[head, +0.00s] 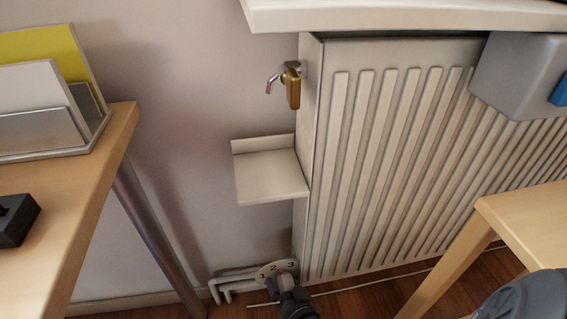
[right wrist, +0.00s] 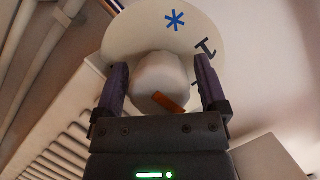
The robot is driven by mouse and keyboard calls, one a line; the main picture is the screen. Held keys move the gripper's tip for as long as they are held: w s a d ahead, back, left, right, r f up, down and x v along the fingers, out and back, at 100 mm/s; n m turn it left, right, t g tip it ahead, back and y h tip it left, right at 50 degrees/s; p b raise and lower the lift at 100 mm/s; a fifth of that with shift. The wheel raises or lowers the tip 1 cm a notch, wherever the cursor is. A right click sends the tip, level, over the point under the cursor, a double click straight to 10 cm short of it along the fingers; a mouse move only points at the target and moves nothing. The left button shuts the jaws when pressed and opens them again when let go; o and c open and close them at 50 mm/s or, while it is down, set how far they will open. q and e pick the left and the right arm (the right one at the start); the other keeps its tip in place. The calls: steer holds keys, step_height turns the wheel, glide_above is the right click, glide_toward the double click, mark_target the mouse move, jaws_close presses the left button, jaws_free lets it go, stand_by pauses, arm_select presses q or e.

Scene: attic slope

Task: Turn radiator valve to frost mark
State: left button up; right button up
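The radiator valve sits low at the radiator's left end, with a pale round dial (head: 270,268) marked 1, 2, 3. The right wrist view shows the dial plate (right wrist: 146,27) with a blue snowflake mark (right wrist: 175,20) near the top and a dark I mark to its right. A white knob (right wrist: 160,75) stands in front of the dial, its orange pointer (right wrist: 168,102) at the lower right, away from the snowflake. My right gripper (head: 286,283) is at the valve; its fingers (right wrist: 162,75) straddle the knob, seemingly with narrow gaps. My left gripper is out of view.
The ribbed radiator (head: 375,160) fills the right, under a white sill (head: 400,15). A small shelf (head: 270,178) and a brass fitting (head: 293,88) are above the valve. Wooden tables stand left (head: 105,150) and right (head: 530,225). A grey box (head: 515,75) hangs at upper right.

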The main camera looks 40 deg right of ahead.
steer(key=c, duration=1.1)
steer(key=n+g+h, duration=0.1)
steer(key=n, duration=0.1)
steer(key=shift+n, duration=0.3)
steer(key=shift+n+g+h, duration=0.5)
steer(key=shift+n+h, duration=0.1)
steer(key=shift+n, duration=0.2)
steer(key=shift+n+h, duration=0.3)
